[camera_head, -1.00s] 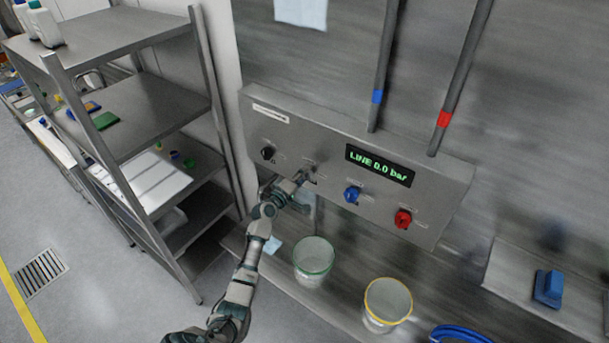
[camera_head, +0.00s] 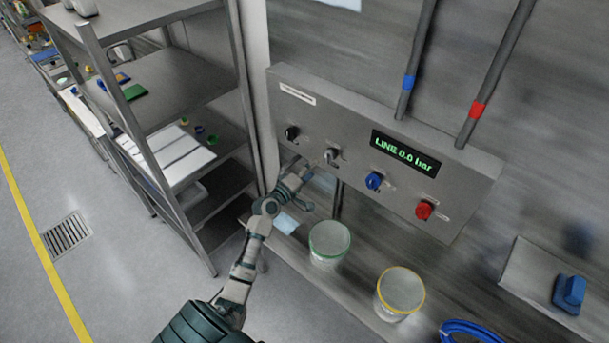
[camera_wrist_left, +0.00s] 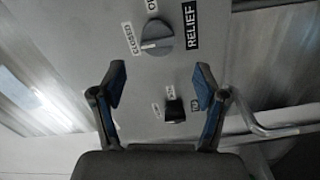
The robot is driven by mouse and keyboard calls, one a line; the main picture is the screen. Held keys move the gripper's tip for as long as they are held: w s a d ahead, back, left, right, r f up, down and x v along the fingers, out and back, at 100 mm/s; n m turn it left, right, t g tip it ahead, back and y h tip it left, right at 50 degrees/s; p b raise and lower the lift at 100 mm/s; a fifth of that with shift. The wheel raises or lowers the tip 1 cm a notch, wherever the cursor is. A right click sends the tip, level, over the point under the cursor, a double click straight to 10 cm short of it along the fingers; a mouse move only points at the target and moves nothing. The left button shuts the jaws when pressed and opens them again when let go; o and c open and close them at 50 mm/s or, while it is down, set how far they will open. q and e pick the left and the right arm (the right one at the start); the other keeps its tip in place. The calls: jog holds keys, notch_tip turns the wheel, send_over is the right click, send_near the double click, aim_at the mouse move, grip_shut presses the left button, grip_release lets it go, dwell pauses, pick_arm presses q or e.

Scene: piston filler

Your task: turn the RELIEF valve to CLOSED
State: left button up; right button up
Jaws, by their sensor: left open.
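The RELIEF valve is a round grey knob (camera_wrist_left: 156,38) on the panel, with a RELIEF label beside it in the left wrist view. Its white mark lies at the left of the knob, facing the CLOSED label (camera_wrist_left: 130,38). The OPEN label is partly cut off at the top edge. In the head view the grey knob (camera_head: 331,155) sits between a black and a blue knob. My left gripper (camera_head: 303,174) is just below and left of it, apart from it. In the wrist view the left gripper (camera_wrist_left: 160,78) is open and empty. My right gripper is not in view.
A black knob (camera_wrist_left: 174,110) shows between the open fingers in the wrist view. The panel (camera_head: 300,82) also bears blue (camera_head: 374,180) and red (camera_head: 424,210) knobs and a display (camera_head: 405,153). Two buckets (camera_head: 329,243) (camera_head: 399,294) stand below. A shelf rack (camera_head: 170,85) stands left.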

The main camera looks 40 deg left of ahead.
pick_arm(q)
jog(key=s, duration=0.4)
jog(key=shift+a+f, duration=0.1)
jog(key=shift+a, duration=0.25)
